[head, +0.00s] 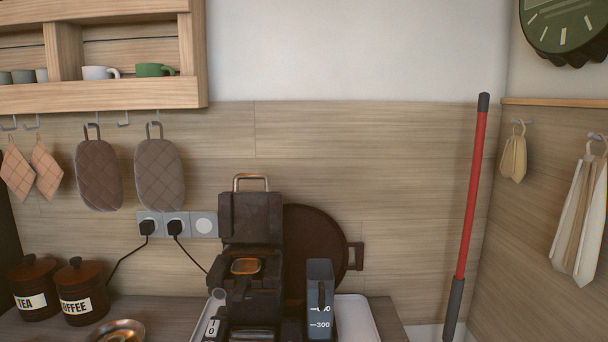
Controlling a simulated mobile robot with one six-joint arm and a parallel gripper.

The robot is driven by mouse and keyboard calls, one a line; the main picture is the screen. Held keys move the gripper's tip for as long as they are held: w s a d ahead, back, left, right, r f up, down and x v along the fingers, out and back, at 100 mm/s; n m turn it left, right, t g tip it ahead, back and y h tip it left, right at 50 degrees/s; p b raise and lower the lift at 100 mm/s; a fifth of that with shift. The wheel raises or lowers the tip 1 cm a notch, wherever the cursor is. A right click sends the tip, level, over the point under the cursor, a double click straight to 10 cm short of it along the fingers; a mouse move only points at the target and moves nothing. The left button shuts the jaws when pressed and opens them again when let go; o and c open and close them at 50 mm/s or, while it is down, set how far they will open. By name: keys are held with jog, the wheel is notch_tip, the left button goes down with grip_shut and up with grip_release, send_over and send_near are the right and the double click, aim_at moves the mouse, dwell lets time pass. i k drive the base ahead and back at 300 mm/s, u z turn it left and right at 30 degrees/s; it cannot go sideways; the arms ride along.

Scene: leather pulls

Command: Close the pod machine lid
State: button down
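The dark pod machine (262,300) stands on a light tray at the bottom middle of the head view. Its lid (250,218) stands upright at the back, raised open, with a copper-coloured handle (251,177) at the top. Below the lid, the pod opening (246,266) shows a copper-coloured rim and is uncovered. A blue-grey container with level marks (319,285) stands at the machine's right side. The lower part of the machine is cut off by the picture's edge. My gripper is not in view.
A dark round pan (318,240) leans on the wall behind the machine. Tea (33,288) and coffee (82,292) jars and a metal bowl (118,331) are on the left. A red pole (472,200) stands at the right. The space above the lid is clear.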

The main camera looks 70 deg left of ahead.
aim_at(244, 218)
jog(key=u, duration=0.1)
jog(key=i, duration=0.35)
jog(key=z, duration=0.45)
jog(key=k, duration=0.2)
jog(key=u, duration=3.2)
jog(key=k, duration=0.25)
jog(key=u, duration=1.35)
